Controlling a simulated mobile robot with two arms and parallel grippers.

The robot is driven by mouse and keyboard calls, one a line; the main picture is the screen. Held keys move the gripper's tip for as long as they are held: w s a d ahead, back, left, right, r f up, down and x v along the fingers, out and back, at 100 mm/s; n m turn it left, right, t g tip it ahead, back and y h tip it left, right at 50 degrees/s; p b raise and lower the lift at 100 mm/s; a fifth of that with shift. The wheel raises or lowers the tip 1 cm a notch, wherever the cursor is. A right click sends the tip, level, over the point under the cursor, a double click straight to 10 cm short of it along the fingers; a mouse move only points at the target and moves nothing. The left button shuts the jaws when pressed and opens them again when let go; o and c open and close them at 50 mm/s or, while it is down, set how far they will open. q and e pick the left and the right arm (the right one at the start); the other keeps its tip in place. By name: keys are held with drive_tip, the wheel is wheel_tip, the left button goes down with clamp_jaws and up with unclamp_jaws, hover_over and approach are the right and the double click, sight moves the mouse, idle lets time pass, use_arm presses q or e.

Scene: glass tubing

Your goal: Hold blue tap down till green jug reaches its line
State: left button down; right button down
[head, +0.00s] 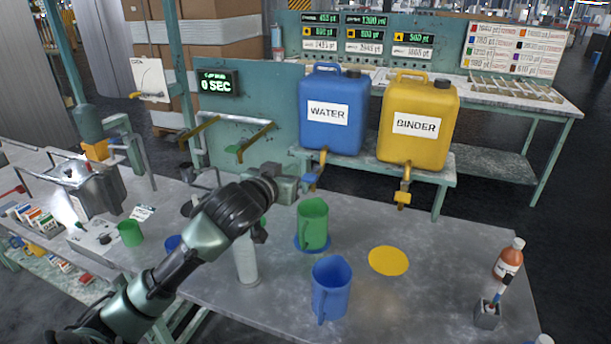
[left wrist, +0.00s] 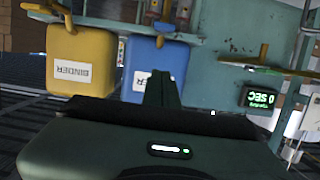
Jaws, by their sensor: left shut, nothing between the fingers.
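The blue tap (head: 311,181) hangs under the front of the blue WATER container (head: 334,113), which also shows upside down in the left wrist view (left wrist: 142,58). The green jug (head: 313,224) stands upright below the tap on a blue disc (head: 299,243). Its fill line and contents cannot be made out, and no stream of water is visible. My left gripper (head: 298,184) is shut and empty, just left of the tap at about its height. I cannot tell whether it touches the tap. Its closed fingers show in the left wrist view (left wrist: 163,90). My right gripper is out of view.
A blue jug (head: 331,288) stands in front of the green one. A yellow disc (head: 388,261) lies bare under the yellow BINDER container's tap (head: 403,192). A display (head: 216,83) reads 0 SEC. An orange-brown bottle (head: 508,260) stands at the bench's right edge.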

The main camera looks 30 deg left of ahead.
use_arm(q)
drive_tip(key=p, duration=0.3)
hover_over(313, 174)
drive_tip(key=s, duration=0.4)
wheel_tip(313, 174, down, 2)
drive_tip(key=shift+s+d+f, duration=0.1)
drive_tip(key=shift+f, duration=1.05)
drive_tip(key=shift+s+d+f, duration=0.1)
drive_tip(key=shift+f, duration=1.05)
drive_tip(key=shift+w, duration=0.1)
drive_tip(key=f+t+b, duration=0.1)
drive_tip(key=t+b, duration=0.1)
drive_tip(key=b, duration=0.4)
drive_tip(key=f+t+y+b, duration=0.1)
drive_tip(key=f+b, duration=0.1)
drive_tip(key=b, duration=0.4)
drive_tip(key=shift+s+f+t, duration=0.2)
drive_tip(key=shift+f+t, duration=0.05)
drive_tip(key=shift+t, duration=0.15)
